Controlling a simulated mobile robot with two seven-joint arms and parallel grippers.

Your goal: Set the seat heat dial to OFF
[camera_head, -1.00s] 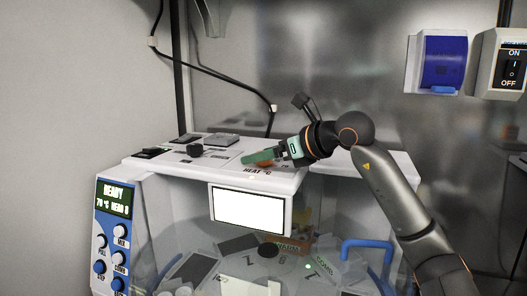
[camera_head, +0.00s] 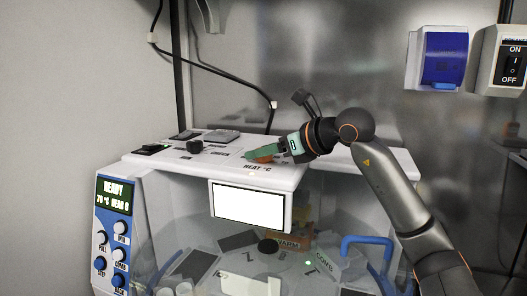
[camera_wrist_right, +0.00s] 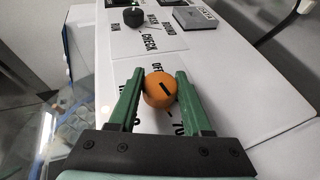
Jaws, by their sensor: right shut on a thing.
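The seat heat dial is an orange round knob (camera_wrist_right: 159,90) with a short dark slanted mark. In the head view the orange dial (camera_head: 266,154) is partly covered, above the "HEAT °C" print. In the right wrist view, "OFF" is printed just above the knob and "70" at its lower right. I cannot tell which label the mark points at. My right gripper (camera_wrist_right: 159,93) is shut on the dial, with a green finger on each side; in the head view the right gripper (camera_head: 262,153) reaches it from the right. My left gripper is not in view.
A black knob (camera_head: 194,147) and a grey block (camera_head: 221,136) are on the white top panel (camera_head: 227,170). A display (camera_head: 115,196) reads READY and 70 °C. Below the panel is a clear-walled chamber with labelled items. A switch box (camera_head: 511,63) is on the wall.

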